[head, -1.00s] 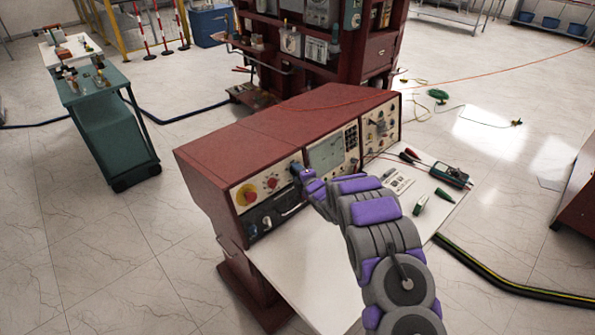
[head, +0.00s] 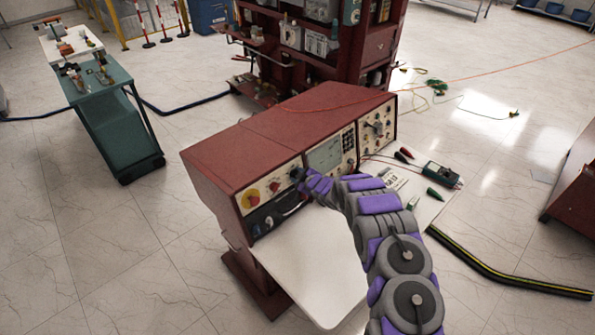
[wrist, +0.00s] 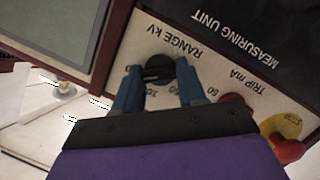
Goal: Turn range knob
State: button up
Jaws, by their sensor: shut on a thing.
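The range knob (wrist: 158,69) is a round black knob on the cream panel of the red test console (head: 290,125). The wrist view shows it below the label RANGE KV, with scale numbers around it. My gripper (wrist: 158,85) has its two blue fingers on either side of the knob, shut on it. In the head view my gripper (head: 300,178) reaches the panel left of the screen, and it hides most of the knob.
A red trip knob (wrist: 235,105) and a red button on a yellow disc (wrist: 287,148) sit beside the knob. The console's white shelf (head: 310,270) holds a multimeter (head: 440,174) and leads at right. A green cart (head: 110,120) stands at left.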

jog(key=shift+s+d+f+m+p, duration=0.1)
jog(key=shift+f+m+p, duration=0.1)
jog(key=shift+m+p, duration=0.3)
jog(key=shift+g, duration=0.3)
jog(key=o, duration=1.1)
jog(key=shift+c, duration=0.2)
jog(key=shift+r, duration=0.1)
jog(key=v, duration=1.7)
jog(key=shift+d+f, duration=0.25)
